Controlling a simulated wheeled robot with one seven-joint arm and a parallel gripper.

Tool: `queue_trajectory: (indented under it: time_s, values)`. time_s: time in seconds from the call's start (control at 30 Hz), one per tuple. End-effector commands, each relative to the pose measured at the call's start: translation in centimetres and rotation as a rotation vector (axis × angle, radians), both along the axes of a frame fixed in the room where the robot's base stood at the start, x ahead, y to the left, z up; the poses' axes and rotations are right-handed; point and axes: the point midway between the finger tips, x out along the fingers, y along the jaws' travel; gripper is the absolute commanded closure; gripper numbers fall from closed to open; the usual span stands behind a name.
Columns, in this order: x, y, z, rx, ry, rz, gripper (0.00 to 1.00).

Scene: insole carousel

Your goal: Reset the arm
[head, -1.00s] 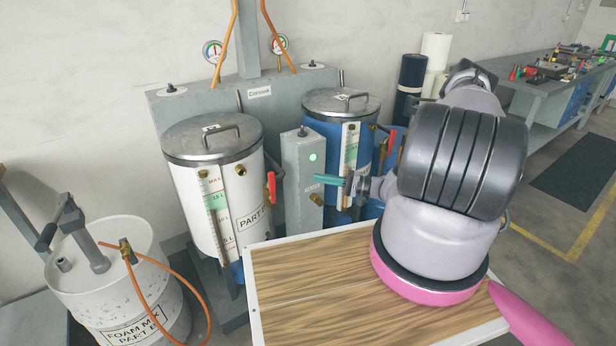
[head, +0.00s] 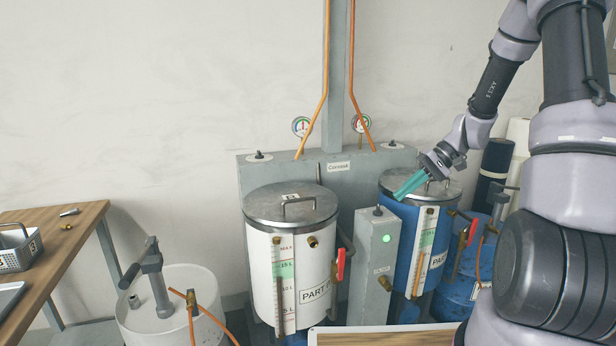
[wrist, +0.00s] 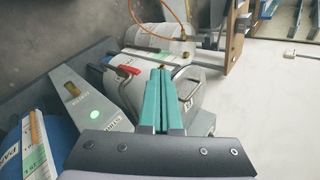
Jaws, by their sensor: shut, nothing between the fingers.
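My gripper (head: 411,185) has teal fingers and is at the end of my raised arm in the head view. It is in front of the lid of the blue tank (head: 406,238), pointing down and to the left. The wrist view also shows the fingers (wrist: 161,98) side by side, closed together with nothing between them. Beyond them in the wrist view is the white tank (wrist: 185,95), with its red valve handle to the left of the fingers.
A grey control box (head: 375,265) with a lit green light stands between the blue tank and the white tank (head: 262,262). A white drum (head: 172,310) with a pump stands at lower left. A wooden table (head: 75,235) with a grey basket (head: 20,250) is farther left.

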Motion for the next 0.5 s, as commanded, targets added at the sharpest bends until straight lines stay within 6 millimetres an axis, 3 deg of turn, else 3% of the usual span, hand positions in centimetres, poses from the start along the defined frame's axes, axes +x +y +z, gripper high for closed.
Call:
queue_trajectory:
  time_s: [0.1, 0.5]
  values:
    - [-1.8, 0.6, 4.0, -0.127, -0.031, -0.004, 1.00]
    - [-9.2, 1.3, 14.7, -0.446, -0.202, -0.151, 1.00]
